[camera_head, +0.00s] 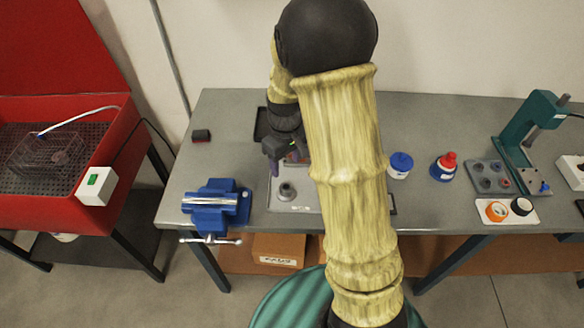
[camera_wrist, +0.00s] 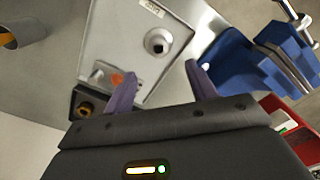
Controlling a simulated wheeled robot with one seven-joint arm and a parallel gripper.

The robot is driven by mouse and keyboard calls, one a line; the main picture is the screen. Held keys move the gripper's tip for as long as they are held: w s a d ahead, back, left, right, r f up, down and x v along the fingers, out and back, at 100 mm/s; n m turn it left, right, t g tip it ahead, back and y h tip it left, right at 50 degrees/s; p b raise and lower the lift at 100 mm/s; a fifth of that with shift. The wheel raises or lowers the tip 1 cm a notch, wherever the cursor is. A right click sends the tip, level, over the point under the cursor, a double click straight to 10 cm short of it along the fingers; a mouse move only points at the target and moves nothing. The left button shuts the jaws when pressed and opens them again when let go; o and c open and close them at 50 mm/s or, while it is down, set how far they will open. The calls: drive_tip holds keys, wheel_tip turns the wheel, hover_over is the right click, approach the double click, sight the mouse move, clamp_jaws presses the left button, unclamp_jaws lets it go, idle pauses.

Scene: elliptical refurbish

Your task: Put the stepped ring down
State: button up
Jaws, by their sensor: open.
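A grey, stepped round part with a dark bore, which looks like the stepped ring (camera_head: 286,191), stands on the light grey tray (camera_head: 300,206) on the workbench. In the wrist view the ring (camera_wrist: 158,41) sits on the labelled tray (camera_wrist: 118,38), beyond my fingertips. My gripper (camera_head: 287,166) is open, with its two purple fingers apart and nothing between them. In the wrist view my gripper (camera_wrist: 160,72) shows the bare tray between its fingers, apart from the ring. My arm hides the right part of the tray in the head view.
A blue vise (camera_head: 216,207) stands left of the tray. A dark bin (camera_head: 262,125) lies behind. To the right are a blue-lidded jar (camera_head: 400,165), a red-topped bottle (camera_head: 445,167), a grey block (camera_head: 489,177) and a green press (camera_head: 522,125). A red wash basin (camera_head: 100,185) stands far left.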

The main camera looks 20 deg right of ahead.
drive_tip(key=s+d+r+m+t, duration=0.1)
drive_tip(key=s+r+m, duration=0.4)
drive_tip(key=s, duration=0.8)
drive_tip(key=shift+s+r+t, duration=0.25)
drive_tip(key=shift+r+t, duration=0.15)
drive_tip(key=shift+t, duration=0.4)
